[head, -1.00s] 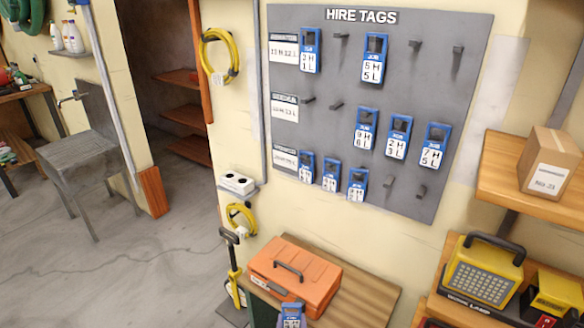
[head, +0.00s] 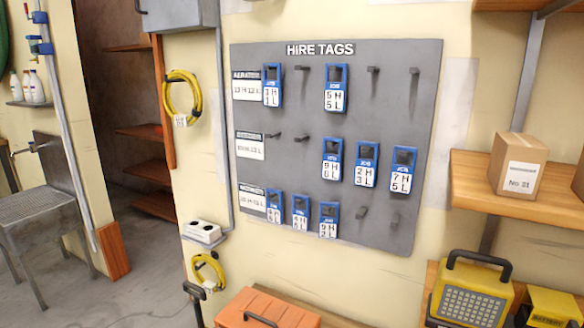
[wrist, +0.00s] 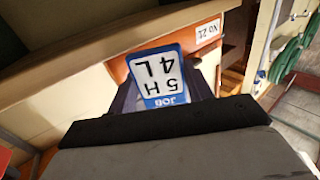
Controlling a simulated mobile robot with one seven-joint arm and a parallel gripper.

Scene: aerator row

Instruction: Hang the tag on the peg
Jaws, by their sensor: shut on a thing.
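In the wrist view a blue-framed tag (wrist: 158,78) with a white face reading 5 H 4 L, upside down in the picture, is held in my gripper (wrist: 165,92). The gripper does not show in the head view. The grey HIRE TAGS board (head: 345,105) hangs on the wall there. Its top row has tags on the first peg and third peg, with a bare second peg (head: 302,68) and bare fourth (head: 373,70) and fifth (head: 414,71). The middle row's two left pegs (head: 287,138) are bare; three tags hang right. The bottom row has three tags left and two bare pegs (head: 378,214) right.
White label cards (head: 248,87) mark the rows at the left; their small print is hard to read. An orange toolbox (head: 268,310) sits below the board. A shelf (head: 515,185) with a cardboard box (head: 517,165) juts out at the right, above a yellow lamp (head: 470,295).

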